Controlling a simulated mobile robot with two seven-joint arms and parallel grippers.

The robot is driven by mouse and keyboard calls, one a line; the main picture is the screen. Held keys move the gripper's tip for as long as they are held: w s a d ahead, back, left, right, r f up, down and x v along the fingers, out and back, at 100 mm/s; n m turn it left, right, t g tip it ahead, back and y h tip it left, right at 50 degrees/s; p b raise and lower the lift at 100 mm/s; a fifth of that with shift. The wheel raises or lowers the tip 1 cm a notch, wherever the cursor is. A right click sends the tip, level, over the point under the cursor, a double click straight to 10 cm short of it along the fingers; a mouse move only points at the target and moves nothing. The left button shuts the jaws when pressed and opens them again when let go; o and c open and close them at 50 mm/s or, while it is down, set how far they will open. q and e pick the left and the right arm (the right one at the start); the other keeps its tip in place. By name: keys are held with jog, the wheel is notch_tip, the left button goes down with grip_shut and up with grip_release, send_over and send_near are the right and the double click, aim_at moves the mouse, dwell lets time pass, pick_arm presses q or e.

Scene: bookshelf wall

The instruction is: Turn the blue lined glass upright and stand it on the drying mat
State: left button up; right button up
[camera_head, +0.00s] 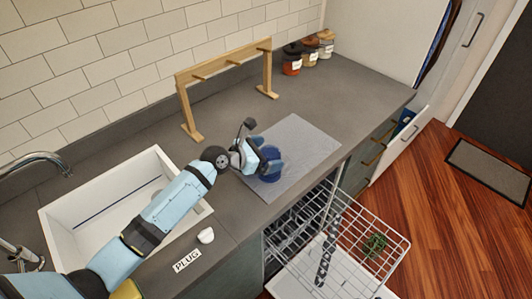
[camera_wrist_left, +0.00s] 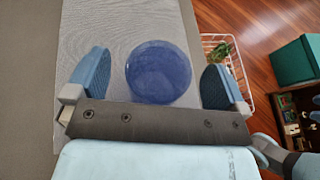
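The blue glass (camera_head: 270,153) is at the drying mat (camera_head: 304,140), partly hidden by my left gripper (camera_head: 266,163) in the head view. In the left wrist view the glass (camera_wrist_left: 158,72) shows as a round blue disc over the grey mat (camera_wrist_left: 105,30). I cannot tell whether its base or its mouth faces the camera. My left gripper (camera_wrist_left: 156,72) is open, with one finger on each side of the glass and a visible gap on both sides.
A wooden rack (camera_head: 225,66) stands behind the mat, with several jars (camera_head: 307,54) at the back. The white sink (camera_head: 120,205) is left. An open dishwasher rack (camera_head: 345,245) lies below the counter's front edge. The mat's right part is bare.

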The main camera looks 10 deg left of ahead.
pick_arm(q)
jog(key=shift+s+a, duration=0.15)
jog(key=v, duration=1.3)
jog(key=shift+s+b, duration=0.15)
jog(key=shift+b, duration=0.15)
jog(key=shift+r, duration=0.1)
